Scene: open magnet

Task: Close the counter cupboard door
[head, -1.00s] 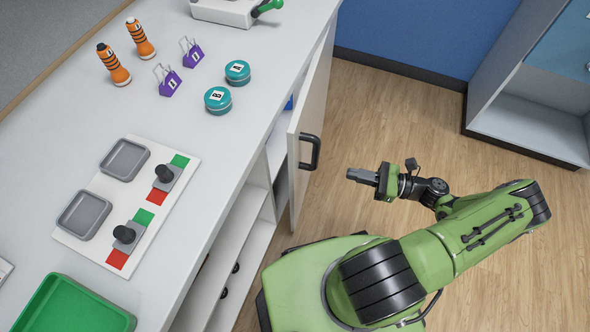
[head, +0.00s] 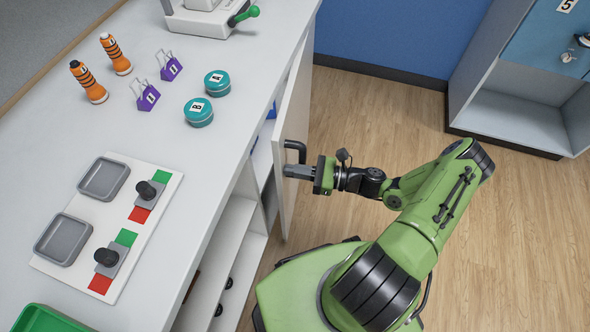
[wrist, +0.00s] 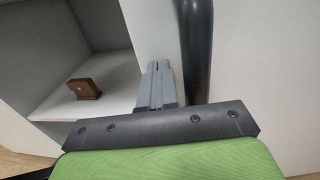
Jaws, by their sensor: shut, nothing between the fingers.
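The cupboard door (head: 292,125) under the white counter stands ajar, swung outward from the cabinet front. It carries a black bar handle (head: 298,150) on its outer face. My gripper (head: 287,171) is shut and empty, with its fingertips close to the door's outer face just below the handle. In the wrist view, the shut grey fingers (wrist: 156,85) point at the door (wrist: 150,35), and the dark handle (wrist: 197,50) runs just to their right. I cannot tell whether the fingertips touch the door.
A brown wooden object (wrist: 85,89) sits on a shelf inside the cupboard. The counter (head: 190,150) holds orange bottles, purple clips, teal tins and a tray board. A grey-blue cabinet (head: 510,100) stands at the right. The wood floor between is clear.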

